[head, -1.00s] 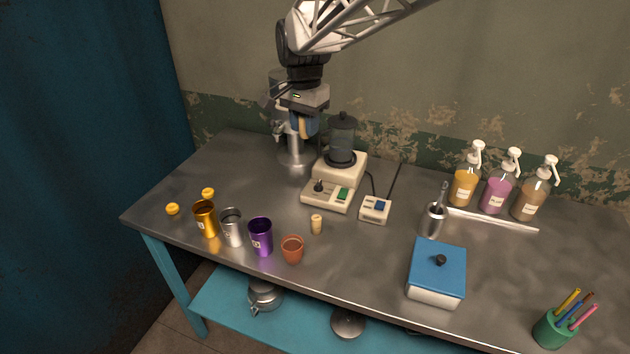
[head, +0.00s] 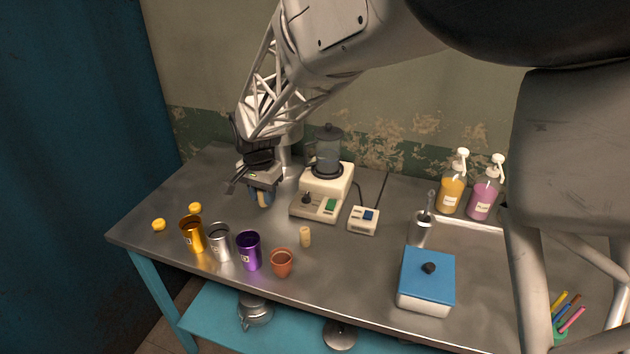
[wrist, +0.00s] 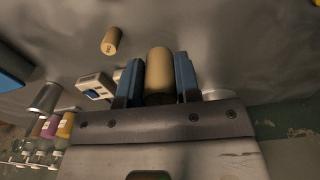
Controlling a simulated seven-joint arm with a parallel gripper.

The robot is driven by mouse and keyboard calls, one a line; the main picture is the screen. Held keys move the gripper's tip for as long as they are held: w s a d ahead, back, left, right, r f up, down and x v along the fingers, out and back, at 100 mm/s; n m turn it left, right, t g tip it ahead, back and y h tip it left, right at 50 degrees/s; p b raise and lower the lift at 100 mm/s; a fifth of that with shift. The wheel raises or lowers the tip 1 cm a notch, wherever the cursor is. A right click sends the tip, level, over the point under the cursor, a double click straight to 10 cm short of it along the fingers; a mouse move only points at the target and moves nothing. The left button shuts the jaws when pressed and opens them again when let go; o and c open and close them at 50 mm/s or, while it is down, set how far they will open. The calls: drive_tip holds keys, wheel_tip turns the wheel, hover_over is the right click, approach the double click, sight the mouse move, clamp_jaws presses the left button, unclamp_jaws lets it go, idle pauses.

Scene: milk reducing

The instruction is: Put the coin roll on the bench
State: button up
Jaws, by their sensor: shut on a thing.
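My gripper (head: 261,196) has blue fingers and is shut on a tan cylinder, the coin roll (head: 265,199). In the wrist view the roll (wrist: 159,72) sits between the two blue fingers (wrist: 158,82), its end projecting past them. The gripper points down over the steel bench (head: 350,275), left of the cream machine. I cannot tell whether the roll touches the bench. A similar tan cylinder (head: 305,237) stands apart on the bench; it also shows in the wrist view (wrist: 111,40).
Gold (head: 192,236), silver (head: 220,244) and purple (head: 249,252) cups and a terracotta pot (head: 282,263) line the front. Two yellow caps (head: 159,225) lie left. The cream machine (head: 322,190) stands right of the gripper. Bare bench lies between gripper and cups.

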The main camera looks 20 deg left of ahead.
drive_tip(key=shift+f, duration=1.6)
hover_over(269, 241)
drive_tip(key=shift+f, duration=3.1)
drive_tip(key=shift+f, duration=1.85)
drive_tip(key=shift+f, duration=0.15)
drive_tip(key=o, duration=1)
drive_tip(key=shift+c, duration=0.2)
